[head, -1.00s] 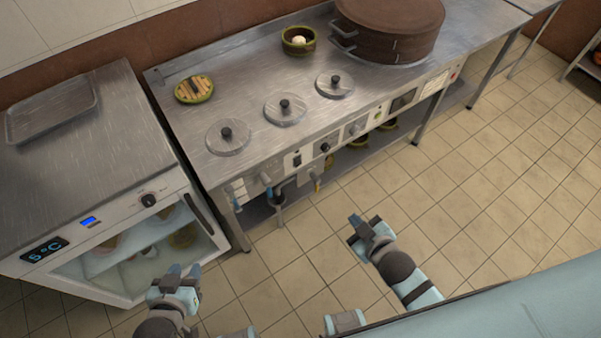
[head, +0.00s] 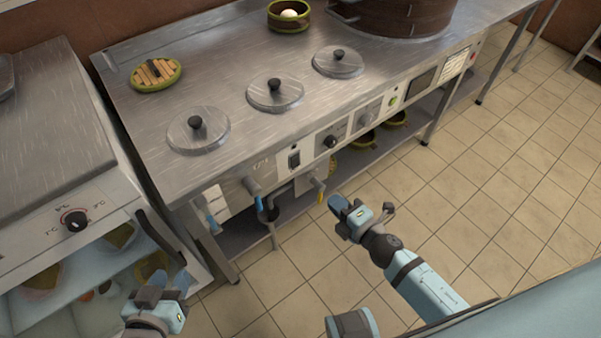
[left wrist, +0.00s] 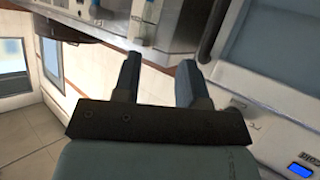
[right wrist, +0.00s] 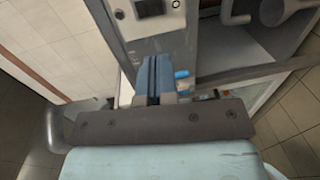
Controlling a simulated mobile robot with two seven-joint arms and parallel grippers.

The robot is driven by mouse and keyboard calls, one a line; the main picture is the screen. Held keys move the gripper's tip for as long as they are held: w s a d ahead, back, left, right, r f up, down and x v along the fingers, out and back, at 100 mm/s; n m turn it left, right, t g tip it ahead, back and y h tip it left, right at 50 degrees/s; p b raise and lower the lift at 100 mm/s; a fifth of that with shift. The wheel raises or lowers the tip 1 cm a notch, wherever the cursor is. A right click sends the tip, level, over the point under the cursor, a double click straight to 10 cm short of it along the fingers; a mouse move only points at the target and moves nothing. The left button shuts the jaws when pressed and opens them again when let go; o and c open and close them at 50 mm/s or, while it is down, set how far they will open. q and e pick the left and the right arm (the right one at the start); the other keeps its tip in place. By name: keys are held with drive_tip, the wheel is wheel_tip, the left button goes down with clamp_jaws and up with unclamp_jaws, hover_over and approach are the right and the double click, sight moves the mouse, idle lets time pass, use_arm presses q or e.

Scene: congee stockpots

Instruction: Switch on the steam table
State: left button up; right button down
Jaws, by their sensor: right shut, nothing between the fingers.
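The steam table (head: 230,95) is a steel counter with three round lids on top. I cannot tell the switch's position. My right gripper (head: 338,208) is shut and empty, in front of and below the panel, apart from it. In the right wrist view its fingers (right wrist: 156,72) are together, with panel controls beyond. My left gripper (head: 166,284) is open and empty before the fridge; its fingers are apart in the left wrist view (left wrist: 160,80).
Taps with blue (head: 252,188) and yellow (head: 318,186) handles jut out below the panel. A glass-front fridge (head: 75,225) with a dial stands at the left. A large brown steamer (head: 395,15) and small baskets sit on the counter. The tiled floor at right is clear.

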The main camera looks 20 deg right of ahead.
sight(296, 166)
drive_tip(key=x, duration=1.2)
drive_tip(key=shift+w+a+b, duration=0.15)
drive_tip(key=shift+w+b, duration=0.2)
drive_tip(key=shift+b, duration=0.05)
drive_tip(key=shift+w+a, duration=0.2)
drive_tip(key=shift+w, duration=0.3)
use_arm(q)
drive_tip(key=shift+w+d+r+t+h, duration=0.2)
drive_tip(key=shift+w+r, duration=0.1)
drive_tip(key=shift+r, duration=0.2)
drive_tip(key=shift+w+d+r+t+h, duration=0.1)
drive_tip(key=shift+w+r+t, duration=0.15)
drive_tip(key=shift+r, duration=0.25)
drive_tip(key=shift+f, duration=0.1)
